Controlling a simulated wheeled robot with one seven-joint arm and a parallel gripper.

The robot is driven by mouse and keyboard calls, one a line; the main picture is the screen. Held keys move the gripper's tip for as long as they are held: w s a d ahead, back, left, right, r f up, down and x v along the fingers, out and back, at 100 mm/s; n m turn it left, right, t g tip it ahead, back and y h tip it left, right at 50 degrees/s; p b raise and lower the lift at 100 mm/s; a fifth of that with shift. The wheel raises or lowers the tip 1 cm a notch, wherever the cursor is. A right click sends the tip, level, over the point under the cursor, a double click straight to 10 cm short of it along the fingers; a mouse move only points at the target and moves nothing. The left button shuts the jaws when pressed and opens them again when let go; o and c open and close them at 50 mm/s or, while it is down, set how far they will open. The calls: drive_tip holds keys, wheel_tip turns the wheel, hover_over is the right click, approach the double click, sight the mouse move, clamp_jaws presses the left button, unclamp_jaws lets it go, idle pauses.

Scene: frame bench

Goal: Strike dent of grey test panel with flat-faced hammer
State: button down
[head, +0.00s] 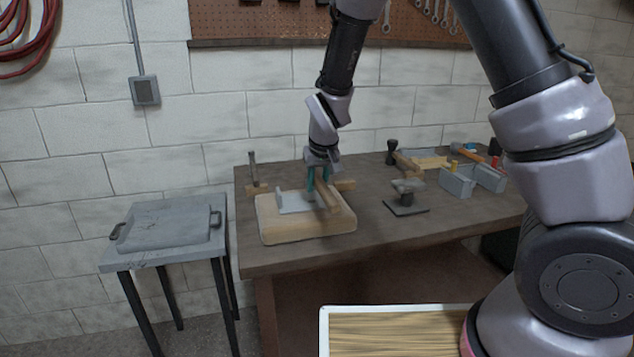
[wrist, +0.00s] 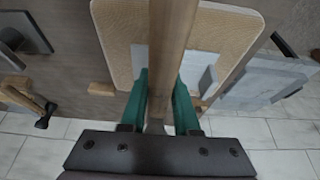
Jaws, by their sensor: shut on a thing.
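My gripper (head: 319,182) has green fingers, shut on the wooden handle of a hammer (head: 329,197). The handle also runs between the fingers in the wrist view (wrist: 172,45) and leaves the top of the picture. I cannot make out the hammer's head or its face. The grey test panel (head: 296,203) lies on a pale padded wooden block on the bench, below and beside my gripper. In the wrist view the handle passes over the panel (wrist: 199,66) and hides part of it. I cannot make out the dent.
The padded block (head: 305,232) sits near the bench's (head: 375,235) left front. Small wooden blocks stand behind it; one carries an upright dark tool (head: 253,168). To the right are a small anvil-like stand (head: 407,200), a mallet (head: 392,152) and grey bins (head: 458,181). A grey stand (head: 170,228) is left.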

sight(317, 175)
drive_tip(key=shift+f, duration=0.1)
idle(0.3)
wheel_tip(317, 175, down, 4)
drive_tip(key=shift+d+f, duration=0.1)
drive_tip(key=shift+w, duration=0.1)
wheel_tip(317, 175, up, 8)
drive_tip(key=shift+f, duration=0.15)
drive_tip(key=shift+f, duration=0.1)
idle(0.3)
drive_tip(key=shift+f, duration=1.6)
drive_tip(key=shift+f, duration=0.1)
